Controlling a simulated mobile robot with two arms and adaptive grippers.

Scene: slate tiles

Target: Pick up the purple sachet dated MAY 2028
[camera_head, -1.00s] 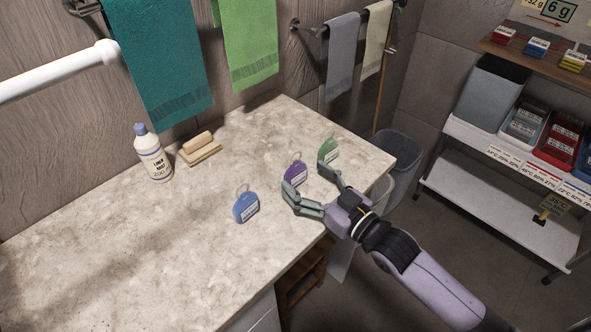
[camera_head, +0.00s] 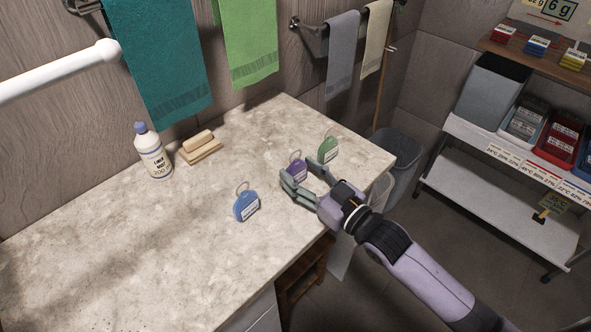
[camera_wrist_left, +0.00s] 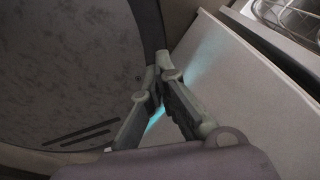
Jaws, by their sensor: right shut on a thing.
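The purple sachet (camera_head: 297,172), with a hanging loop and a white label, stands on the stone counter (camera_head: 215,195). Its label print is too small to read, and part of it is hidden by my fingers. My right gripper (camera_head: 299,172) is shut on the purple sachet, one finger on each side. A blue sachet (camera_head: 246,207) stands to the left and a green sachet (camera_head: 328,150) behind to the right, both apart from the gripper. My left gripper (camera_wrist_left: 163,76) shows only in the left wrist view, its fingertips together with nothing seen between them.
A lidded bottle (camera_head: 152,152) and a wooden brush or soap block (camera_head: 200,147) stand at the back of the counter. Towels (camera_head: 165,60) hang above. A grey bin (camera_head: 402,165) and a shelf rack (camera_head: 510,200) are to the right. The counter's left front is clear.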

